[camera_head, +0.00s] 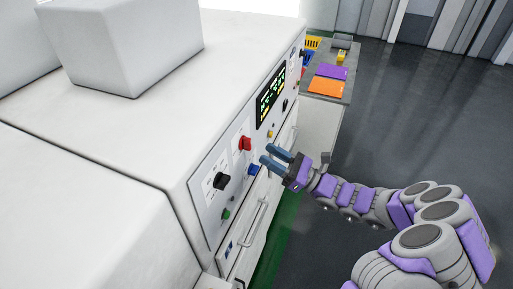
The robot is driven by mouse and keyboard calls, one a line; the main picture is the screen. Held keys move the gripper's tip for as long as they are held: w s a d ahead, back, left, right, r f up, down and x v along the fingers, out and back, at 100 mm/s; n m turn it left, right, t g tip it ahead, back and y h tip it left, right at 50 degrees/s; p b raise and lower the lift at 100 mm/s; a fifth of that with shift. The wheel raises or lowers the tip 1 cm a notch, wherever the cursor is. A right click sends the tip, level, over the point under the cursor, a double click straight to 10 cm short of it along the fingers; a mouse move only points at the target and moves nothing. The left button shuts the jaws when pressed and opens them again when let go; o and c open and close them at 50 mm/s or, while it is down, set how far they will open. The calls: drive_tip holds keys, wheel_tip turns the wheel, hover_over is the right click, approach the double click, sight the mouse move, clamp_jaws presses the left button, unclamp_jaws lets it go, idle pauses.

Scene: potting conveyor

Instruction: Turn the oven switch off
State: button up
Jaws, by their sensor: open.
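A white oven-like cabinet (190,115) fills the left and middle of the view, with a grey control panel (208,213) on its front. The panel carries a black knob switch (221,181), a red knob switch (244,143), a blue button (253,169) and a green button (226,214). Which one is the oven switch is not readable. My gripper (271,157) is open, its two blue-grey fingers pointing left at the panel, just right of the red knob and above the blue button. I cannot tell whether a fingertip touches the panel. Nothing shows between the fingers.
A lit display (271,95) sits farther along the panel. A handle (256,222) is below the panel. A white box (130,45) stands on the cabinet top. A bench beyond holds purple (331,72) and orange (326,87) sheets. The dark floor at right is clear.

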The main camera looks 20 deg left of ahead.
sight(246, 144)
drive_tip(key=x, duration=0.5)
drive_tip(key=shift+a, duration=0.25)
drive_tip(key=shift+d, duration=0.1)
drive_tip(key=shift+c, duration=0.3)
clamp_jaws()
